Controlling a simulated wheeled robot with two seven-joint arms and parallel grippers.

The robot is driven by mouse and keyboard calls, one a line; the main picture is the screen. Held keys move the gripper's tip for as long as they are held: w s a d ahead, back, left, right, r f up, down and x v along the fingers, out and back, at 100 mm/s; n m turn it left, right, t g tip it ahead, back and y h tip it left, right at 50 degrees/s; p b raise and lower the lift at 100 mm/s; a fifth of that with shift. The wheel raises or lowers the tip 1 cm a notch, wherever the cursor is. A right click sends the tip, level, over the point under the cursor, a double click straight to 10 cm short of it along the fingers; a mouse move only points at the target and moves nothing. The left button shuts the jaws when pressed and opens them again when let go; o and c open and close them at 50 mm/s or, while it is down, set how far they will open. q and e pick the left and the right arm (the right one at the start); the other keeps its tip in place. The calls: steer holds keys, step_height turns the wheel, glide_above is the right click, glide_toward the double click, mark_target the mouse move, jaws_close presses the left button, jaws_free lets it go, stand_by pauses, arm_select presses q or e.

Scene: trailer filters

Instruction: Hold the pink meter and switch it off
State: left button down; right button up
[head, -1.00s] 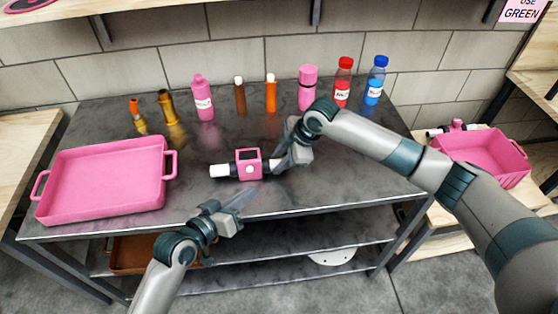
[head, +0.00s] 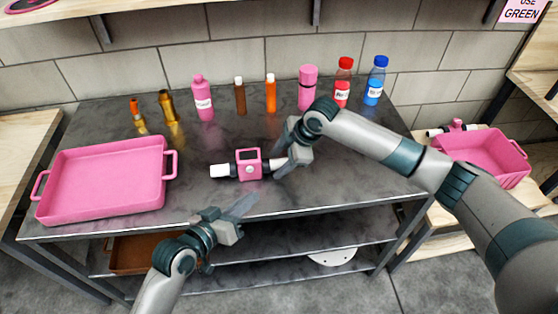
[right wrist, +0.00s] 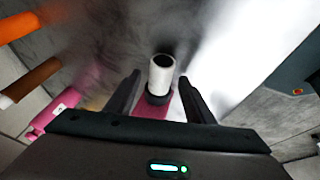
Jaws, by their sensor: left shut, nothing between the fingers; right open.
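The pink meter (head: 249,163) lies on the dark metal table, with a square pink body and a white pipe end on its left. In the right wrist view its white pipe end (right wrist: 162,73) and part of the pink body (right wrist: 152,109) show between my right fingers. My right gripper (head: 282,165) is open at the meter's right end, with visible gaps to the pipe. My left gripper (head: 250,199) is shut and empty, in front of the meter and apart from it, near the table's front edge. The meter's right end is partly hidden by my right gripper.
A pink tray (head: 105,180) sits on the table's left. Several bottles, including a red one (head: 343,83) and a blue one (head: 375,82), stand along the back. A pink bin (head: 483,158) is on a side table at right. The front middle of the table is clear.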

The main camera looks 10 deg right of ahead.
steer(key=v, duration=1.2)
stand_by(0.5)
